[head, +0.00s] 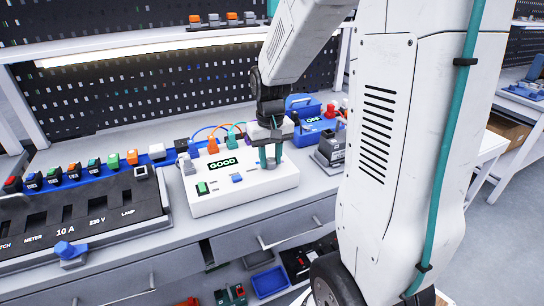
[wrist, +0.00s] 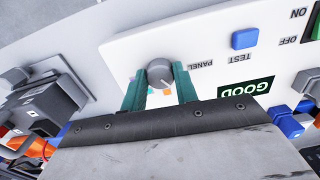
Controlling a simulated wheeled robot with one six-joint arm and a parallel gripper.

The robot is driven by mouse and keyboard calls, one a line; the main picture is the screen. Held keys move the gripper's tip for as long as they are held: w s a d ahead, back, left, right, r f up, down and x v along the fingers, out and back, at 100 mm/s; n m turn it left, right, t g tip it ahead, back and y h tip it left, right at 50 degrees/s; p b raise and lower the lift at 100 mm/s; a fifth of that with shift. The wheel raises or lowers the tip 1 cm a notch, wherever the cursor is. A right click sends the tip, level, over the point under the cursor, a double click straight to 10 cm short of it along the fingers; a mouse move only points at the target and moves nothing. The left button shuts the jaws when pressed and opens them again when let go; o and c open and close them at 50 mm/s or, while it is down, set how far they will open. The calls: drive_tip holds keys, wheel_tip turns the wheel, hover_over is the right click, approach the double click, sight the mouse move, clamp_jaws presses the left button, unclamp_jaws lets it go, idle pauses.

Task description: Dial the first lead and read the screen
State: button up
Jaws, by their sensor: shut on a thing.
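A white tester box (head: 243,193) stands on the bench in the head view. Its small dark screen (head: 223,164) reads "GOOD" in green. The screen also shows upside down in the wrist view (wrist: 244,88). My gripper (head: 270,160) is over the right part of the box. In the wrist view its green fingers are shut on a grey round dial (wrist: 159,73), one on each side. Orange and teal marks lie by the dial, partly hidden by my gripper. A blue TEST button (wrist: 245,39) is beside it. Orange and teal leads (head: 212,145) are plugged in at the box's back.
A sloped dark panel (head: 85,218) with slots and labels stands at the left, with coloured blocks on a rail (head: 80,172) behind it. A blue case (head: 312,127) and a grey block (head: 330,148) stand right of the box. A blue knob-like part (head: 68,250) lies in front.

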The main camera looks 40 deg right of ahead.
sight(271, 160)
drive_tip(key=m, duration=0.6)
drive_tip(key=shift+w+d+r, duration=0.1)
drive_tip(key=shift+w+r, duration=0.05)
drive_tip(key=shift+w, duration=0.05)
drive_tip(key=shift+m, duration=0.3)
drive_tip(key=o, duration=1)
drive_tip(key=shift+s, duration=0.1)
drive_tip(key=shift+c, duration=0.2)
wheel_tip(271, 160, up, 8)
drive_tip(key=shift+f, duration=0.15)
